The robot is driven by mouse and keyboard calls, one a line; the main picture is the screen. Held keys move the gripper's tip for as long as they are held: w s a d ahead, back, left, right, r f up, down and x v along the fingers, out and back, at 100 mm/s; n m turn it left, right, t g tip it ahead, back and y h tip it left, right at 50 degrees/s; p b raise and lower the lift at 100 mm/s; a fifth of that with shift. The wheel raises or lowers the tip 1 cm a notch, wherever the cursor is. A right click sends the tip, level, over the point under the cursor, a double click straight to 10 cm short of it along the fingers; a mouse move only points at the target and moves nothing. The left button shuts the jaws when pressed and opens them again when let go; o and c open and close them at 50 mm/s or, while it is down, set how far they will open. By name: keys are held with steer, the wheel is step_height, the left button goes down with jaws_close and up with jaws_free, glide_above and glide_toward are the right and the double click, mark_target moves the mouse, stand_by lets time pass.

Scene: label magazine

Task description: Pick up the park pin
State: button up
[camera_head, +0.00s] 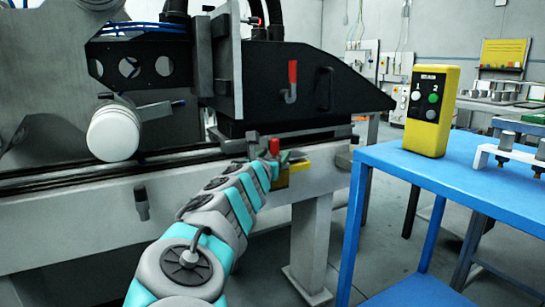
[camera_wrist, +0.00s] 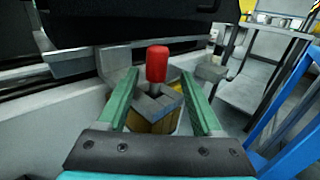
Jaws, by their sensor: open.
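The park pin shows as an upright red knob (camera_wrist: 157,63) on a short grey stem in the wrist view. It stands in a grey-topped yellow block (camera_wrist: 172,122) at the end of the machine rail. In the head view, the red knob (camera_head: 274,146) shows just beyond my wrist, with part of the yellow block (camera_head: 298,178) beside it. My gripper (camera_wrist: 159,80) is open, its two green fingers either side of the pin with a gap on each side. In the head view, my gripper (camera_head: 284,158) is partly hidden by my arm.
The black machine carriage (camera_head: 310,88), with a separate red handle (camera_head: 292,72), overhangs the rail close behind the pin. A blue table (camera_head: 460,175) at the right holds a yellow button box (camera_head: 431,112) and a white rack (camera_head: 505,155). Floor shows between rail and table.

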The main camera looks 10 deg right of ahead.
mark_target(273, 152)
steer(key=x, duration=0.4)
steer(key=shift+a+r, duration=0.15)
steer(key=shift+a, duration=0.1)
steer(key=shift+x, duration=0.75)
steer(key=shift+r, duration=0.1)
jaws_close()
